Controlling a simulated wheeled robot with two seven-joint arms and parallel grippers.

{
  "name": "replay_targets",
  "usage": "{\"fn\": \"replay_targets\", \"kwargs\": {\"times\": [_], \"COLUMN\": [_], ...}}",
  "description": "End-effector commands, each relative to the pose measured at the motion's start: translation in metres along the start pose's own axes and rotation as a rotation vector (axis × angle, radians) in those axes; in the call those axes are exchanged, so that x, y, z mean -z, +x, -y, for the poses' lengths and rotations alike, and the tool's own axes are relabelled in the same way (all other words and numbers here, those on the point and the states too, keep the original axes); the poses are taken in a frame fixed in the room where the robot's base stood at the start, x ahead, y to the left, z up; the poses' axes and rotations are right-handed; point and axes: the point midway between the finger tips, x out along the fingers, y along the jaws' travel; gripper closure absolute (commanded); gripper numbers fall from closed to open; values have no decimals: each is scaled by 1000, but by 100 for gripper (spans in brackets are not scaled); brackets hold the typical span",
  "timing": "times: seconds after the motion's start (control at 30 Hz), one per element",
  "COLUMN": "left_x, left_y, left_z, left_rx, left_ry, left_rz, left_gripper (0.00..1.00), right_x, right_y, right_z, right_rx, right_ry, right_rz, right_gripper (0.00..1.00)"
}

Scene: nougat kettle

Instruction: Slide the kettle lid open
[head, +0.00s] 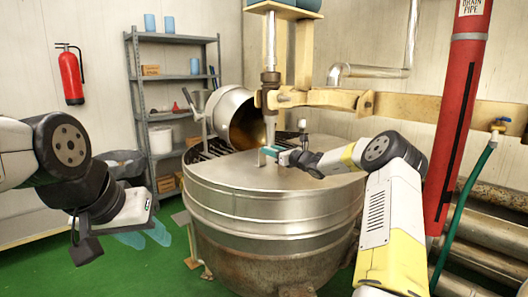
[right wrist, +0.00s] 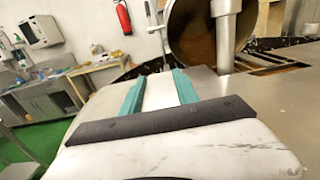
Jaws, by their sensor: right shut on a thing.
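The large round steel kettle (head: 262,225) stands in the middle of the head view. Its flat metal lid (head: 235,176) covers the near part of the top, and a dark slatted area (head: 208,147) shows behind it. My right gripper (head: 268,154) is low over the lid, with its teal fingers shut on the small upright lid handle (head: 262,158). In the right wrist view, the two teal fingers (right wrist: 157,90) flank a pale strip; the handle itself is hard to make out. My left gripper (head: 145,236) hangs empty left of the kettle, its fingers apart.
A tilted steel pot (head: 234,112) with brown inside stands over the kettle's back, beside a vertical shaft (head: 270,85) and a beige beam (head: 330,98). A red drain pipe (head: 459,110) stands at right. Grey shelves (head: 178,76) are at back left. Green floor (head: 120,270) is free at left.

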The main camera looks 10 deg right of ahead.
Motion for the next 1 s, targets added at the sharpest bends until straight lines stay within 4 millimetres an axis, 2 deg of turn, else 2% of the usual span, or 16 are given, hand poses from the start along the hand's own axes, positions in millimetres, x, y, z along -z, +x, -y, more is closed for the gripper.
{"fn": "replay_targets", "kwargs": {"times": [0.77, 0.87, 1.0], "left_x": [0, 0, 0], "left_y": [0, 0, 0], "left_z": [0, 0, 0], "left_rx": [0, 0, 0], "left_ry": [0, 0, 0], "left_rz": [0, 0, 0], "left_gripper": [64, 64, 64], "right_x": [0, 0, 0], "right_y": [0, -4, -19], "right_z": [0, 1, 1], "right_rx": [0, 1, 2], "right_ry": [-1, -1, 0], "right_rz": [0, 0, -2], "right_gripper": [100, 100, 100]}}
